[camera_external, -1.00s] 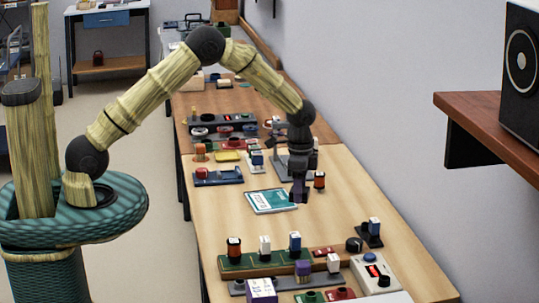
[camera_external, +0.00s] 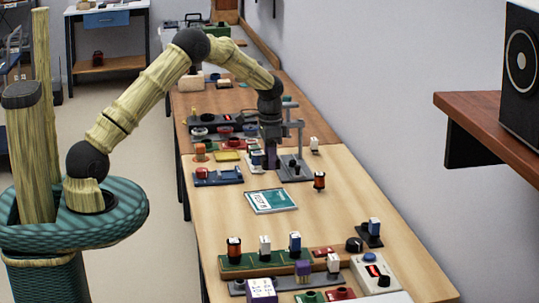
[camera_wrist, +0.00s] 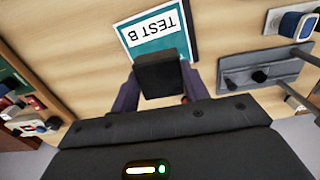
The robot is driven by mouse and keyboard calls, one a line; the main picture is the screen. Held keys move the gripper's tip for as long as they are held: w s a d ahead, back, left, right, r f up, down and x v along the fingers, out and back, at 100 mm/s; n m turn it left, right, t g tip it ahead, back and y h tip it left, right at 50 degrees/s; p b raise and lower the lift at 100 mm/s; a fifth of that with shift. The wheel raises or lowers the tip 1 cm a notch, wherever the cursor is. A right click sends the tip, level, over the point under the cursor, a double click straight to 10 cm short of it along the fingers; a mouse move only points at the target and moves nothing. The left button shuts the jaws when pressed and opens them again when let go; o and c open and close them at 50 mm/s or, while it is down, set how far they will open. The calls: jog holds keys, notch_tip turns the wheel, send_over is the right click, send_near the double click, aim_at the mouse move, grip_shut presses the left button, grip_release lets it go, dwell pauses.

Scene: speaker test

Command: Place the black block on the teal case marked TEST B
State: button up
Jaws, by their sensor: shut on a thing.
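The black block (camera_wrist: 160,75) is between the fingers of my gripper (camera_wrist: 158,88) in the wrist view, and the jaws are shut on it. My gripper also shows in the external view (camera_external: 270,158), above the far part of the light bench; the block is too small to make out there. The flat teal case (camera_external: 270,200) lies on the bench, nearer the camera than my gripper. In the wrist view the teal case (camera_wrist: 178,43), with its white TEST B label, lies beyond the block, which overlaps its edge in the picture. Its top shows no object on it.
A grey stand with a post (camera_external: 294,168) is close on the right of my gripper. An orange-and-black spool (camera_external: 319,181) stands right of the case. A blue tray (camera_external: 218,177) is to the left. Several parts fill the near racks (camera_external: 270,260). Bench around the case is clear.

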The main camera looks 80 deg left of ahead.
send_over(270, 199)
jog(key=shift+d+f+p, duration=0.1)
jog(key=shift+f+p, duration=0.25)
jog(key=shift+f, duration=2.75)
jog(key=shift+f, duration=0.15)
jog(key=shift+f, duration=1.7)
jog(key=shift+f, duration=0.1)
jog(key=shift+f, duration=0.1)
jog(key=o, duration=1)
jog(key=shift+o, duration=0.2)
